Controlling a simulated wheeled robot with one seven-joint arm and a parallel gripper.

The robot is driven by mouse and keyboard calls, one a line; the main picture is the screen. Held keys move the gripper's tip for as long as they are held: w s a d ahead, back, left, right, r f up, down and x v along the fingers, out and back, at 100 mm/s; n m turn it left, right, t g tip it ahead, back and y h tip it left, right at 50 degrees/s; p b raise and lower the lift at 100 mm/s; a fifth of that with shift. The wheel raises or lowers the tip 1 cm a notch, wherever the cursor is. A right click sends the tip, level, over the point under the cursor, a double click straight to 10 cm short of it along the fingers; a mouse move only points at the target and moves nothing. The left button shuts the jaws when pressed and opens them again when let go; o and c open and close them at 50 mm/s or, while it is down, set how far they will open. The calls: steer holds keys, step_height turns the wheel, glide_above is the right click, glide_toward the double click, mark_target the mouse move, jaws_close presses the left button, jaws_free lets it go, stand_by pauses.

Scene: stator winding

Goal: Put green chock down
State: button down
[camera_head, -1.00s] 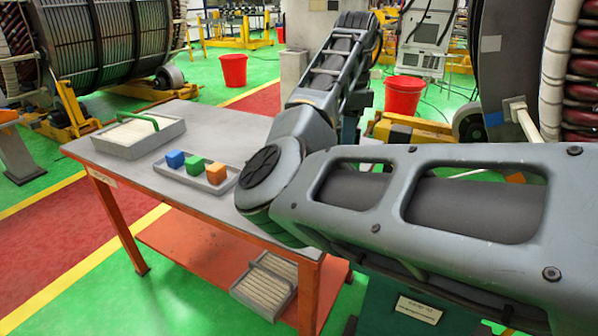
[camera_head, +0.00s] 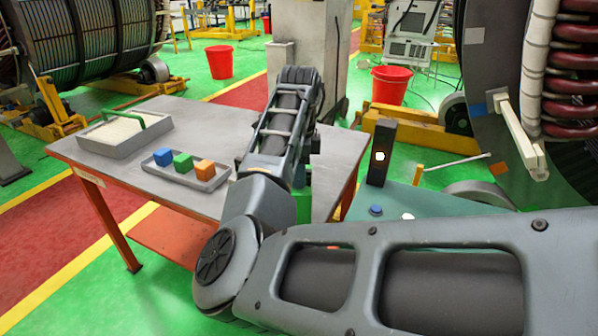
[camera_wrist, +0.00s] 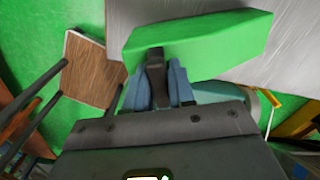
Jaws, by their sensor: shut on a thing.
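The green chock (camera_wrist: 205,42) is a long bright green block held in my gripper (camera_wrist: 157,78) in the wrist view. The dark finger presses against its near face, and the chock hangs in front of the grey tabletop in that picture. In the head view only a green piece of the chock (camera_head: 303,206) shows beside my arm, at the right part of the grey table (camera_head: 215,120). My arm hides the fingers there. I cannot tell whether the chock touches the table.
A small tray (camera_head: 178,178) holds a blue, a green and an orange cube. A box of white rods (camera_head: 112,150) with a green handle stands at the left. A dark post with a light (camera_head: 381,150) rises from a teal surface (camera_head: 440,195) at right. The table's middle is clear.

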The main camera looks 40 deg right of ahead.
steer(key=shift+f, duration=0.15)
steer(key=c, duration=1)
jaws_free()
steer(key=shift+f, duration=0.1)
steer(key=shift+o, duration=0.2)
step_height(320, 180, up, 12)
steer(key=shift+b, duration=0.35)
